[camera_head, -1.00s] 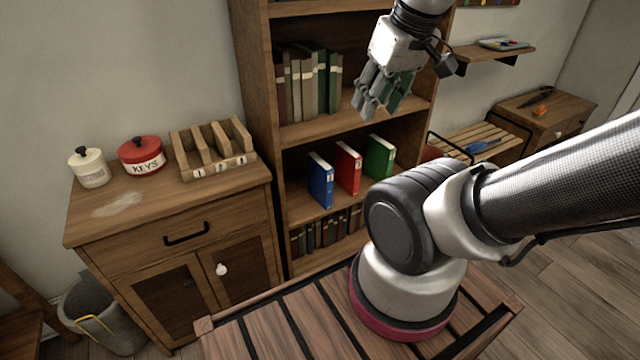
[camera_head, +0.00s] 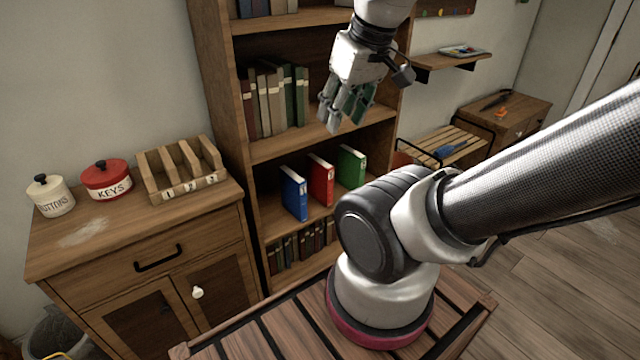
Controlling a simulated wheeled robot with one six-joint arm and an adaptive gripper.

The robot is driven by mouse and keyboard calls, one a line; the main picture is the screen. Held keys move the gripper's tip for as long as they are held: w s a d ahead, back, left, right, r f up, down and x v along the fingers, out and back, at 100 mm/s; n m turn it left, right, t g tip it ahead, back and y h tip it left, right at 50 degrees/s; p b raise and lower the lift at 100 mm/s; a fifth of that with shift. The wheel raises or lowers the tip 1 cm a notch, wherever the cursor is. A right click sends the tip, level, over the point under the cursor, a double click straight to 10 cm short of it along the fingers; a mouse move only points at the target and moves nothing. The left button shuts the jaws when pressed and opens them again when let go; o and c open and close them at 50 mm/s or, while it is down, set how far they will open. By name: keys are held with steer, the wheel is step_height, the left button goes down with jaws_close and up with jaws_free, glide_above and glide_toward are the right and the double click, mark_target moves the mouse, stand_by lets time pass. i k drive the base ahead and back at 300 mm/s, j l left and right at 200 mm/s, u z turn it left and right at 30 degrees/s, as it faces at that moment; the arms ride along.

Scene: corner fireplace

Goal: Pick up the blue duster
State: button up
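A small blue item (camera_head: 452,150), which looks like the duster, lies on a slatted wooden bench (camera_head: 428,146) right of the bookcase. It is small in view and its exact shape is hard to make out. My gripper (camera_head: 343,122) hangs in the air in front of the bookcase, pointing down, to the left of the blue item and well apart from it. Its fingers look apart, and I see nothing held between them.
A bookcase (camera_head: 222,110) holds rows of books and blue, red and green binders. A cabinet (camera_head: 120,230) at left bears two lidded jars, a wooden sorter (camera_head: 180,165) and a pale dusty patch. A wall shelf (camera_head: 450,60) and side table (camera_head: 500,115) stand right; floor there is clear.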

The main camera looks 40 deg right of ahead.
mark_target(442, 151)
steer(key=z, duration=1.95)
